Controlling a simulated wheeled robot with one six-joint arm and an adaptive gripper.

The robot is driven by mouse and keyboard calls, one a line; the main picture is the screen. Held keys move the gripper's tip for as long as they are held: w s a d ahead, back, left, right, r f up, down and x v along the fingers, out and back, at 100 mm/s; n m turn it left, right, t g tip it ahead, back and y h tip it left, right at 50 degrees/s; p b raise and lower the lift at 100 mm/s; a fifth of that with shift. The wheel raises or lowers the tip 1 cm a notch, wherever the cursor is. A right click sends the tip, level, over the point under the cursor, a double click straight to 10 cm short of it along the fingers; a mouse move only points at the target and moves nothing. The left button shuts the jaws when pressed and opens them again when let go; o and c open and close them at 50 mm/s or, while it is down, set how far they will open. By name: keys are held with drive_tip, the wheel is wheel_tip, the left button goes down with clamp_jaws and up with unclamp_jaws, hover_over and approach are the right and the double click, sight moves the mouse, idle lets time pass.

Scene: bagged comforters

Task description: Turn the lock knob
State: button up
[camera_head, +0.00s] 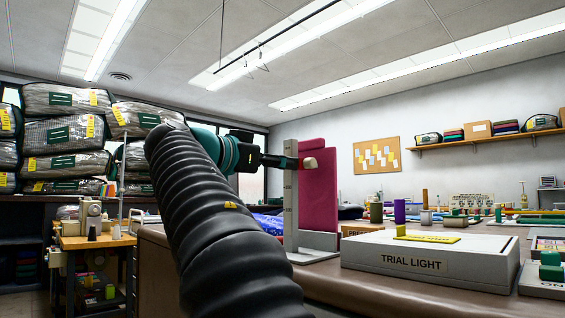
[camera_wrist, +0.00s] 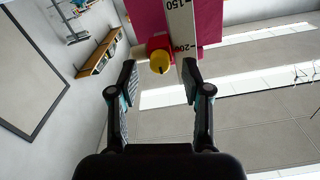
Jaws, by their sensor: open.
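The lock knob (camera_wrist: 160,62) is a round yellow knob with a dark mark on its face and a red part behind it. It sits at the edge of a pale upright scale post (camera_wrist: 179,22) marked 150 and 200. A magenta panel (camera_wrist: 208,24) is behind the post; it also shows in the head view (camera_head: 320,190). My gripper (camera_wrist: 159,72) is open and empty, its fingers to either side of the knob in the picture. I cannot tell how far the fingertips are from the knob. In the head view my gripper (camera_head: 282,161) is beside the post, partly hidden by my arm.
A white box labelled TRIAL LIGHT (camera_head: 425,262) sits on the brown table (camera_head: 385,296) right of the post's grey base (camera_head: 318,256). Purple and olive cylinders stand behind it. Bagged comforters (camera_head: 65,134) are stacked at left. A sewing machine (camera_head: 93,216) stands below them.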

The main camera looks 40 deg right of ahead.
drive_tip(key=shift+d, duration=0.7)
clamp_jaws()
